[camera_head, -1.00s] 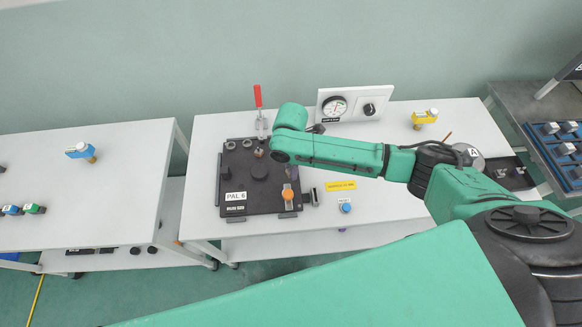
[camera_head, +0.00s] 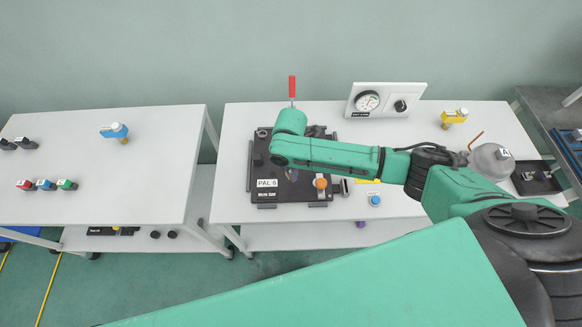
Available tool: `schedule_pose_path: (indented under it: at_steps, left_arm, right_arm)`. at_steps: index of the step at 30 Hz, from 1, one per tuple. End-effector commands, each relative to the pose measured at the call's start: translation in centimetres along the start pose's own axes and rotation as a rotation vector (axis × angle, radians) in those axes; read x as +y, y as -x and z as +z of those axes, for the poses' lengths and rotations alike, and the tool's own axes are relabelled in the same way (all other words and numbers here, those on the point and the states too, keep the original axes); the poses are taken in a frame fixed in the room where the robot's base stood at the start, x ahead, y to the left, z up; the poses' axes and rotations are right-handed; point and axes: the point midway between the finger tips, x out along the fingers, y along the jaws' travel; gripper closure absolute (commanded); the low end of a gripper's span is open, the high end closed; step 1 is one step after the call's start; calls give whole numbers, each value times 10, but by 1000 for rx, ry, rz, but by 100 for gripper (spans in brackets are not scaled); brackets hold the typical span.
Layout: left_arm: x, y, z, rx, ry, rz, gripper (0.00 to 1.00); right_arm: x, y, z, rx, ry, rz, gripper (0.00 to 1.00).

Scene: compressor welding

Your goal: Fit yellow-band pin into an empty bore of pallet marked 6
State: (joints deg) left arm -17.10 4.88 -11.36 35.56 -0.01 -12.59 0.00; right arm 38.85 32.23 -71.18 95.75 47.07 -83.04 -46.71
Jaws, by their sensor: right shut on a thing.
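The dark pallet (camera_head: 260,158) with its white PAL 6 label (camera_head: 266,183) lies on the middle bench. An orange round part (camera_head: 320,183) stands at its front right. My right arm crosses the pallet and hides most of its top, so I cannot see the bores clearly. My right gripper (camera_head: 319,131) shows only as a small dark part behind the green wrist, over the pallet's back edge. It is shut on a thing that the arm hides. I cannot make out a yellow-band pin. My left gripper is not in view.
A red-handled clamp (camera_head: 292,90) stands behind the pallet. A gauge panel (camera_head: 386,100), a yellow fitting (camera_head: 455,117) and a grey canister (camera_head: 491,161) stand to the right. A blue button (camera_head: 375,200) is at the front.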

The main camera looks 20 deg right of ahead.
Motion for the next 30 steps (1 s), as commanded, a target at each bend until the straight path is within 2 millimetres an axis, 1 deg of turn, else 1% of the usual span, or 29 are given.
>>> schedule_pose_path:
  at_steps: [1, 5, 16, 30]
  left_arm:
    - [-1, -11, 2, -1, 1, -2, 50]
    - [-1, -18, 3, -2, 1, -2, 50]
    - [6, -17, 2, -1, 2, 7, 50]
    - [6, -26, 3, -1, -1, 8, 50]
  right_arm:
    - [0, -14, 0, 0, 0, 0, 100]
    - [1, -25, 0, 1, 1, 2, 100]
    - [0, -25, 0, 1, 0, 1, 100]
    - [0, -39, 0, 1, 0, 1, 100]
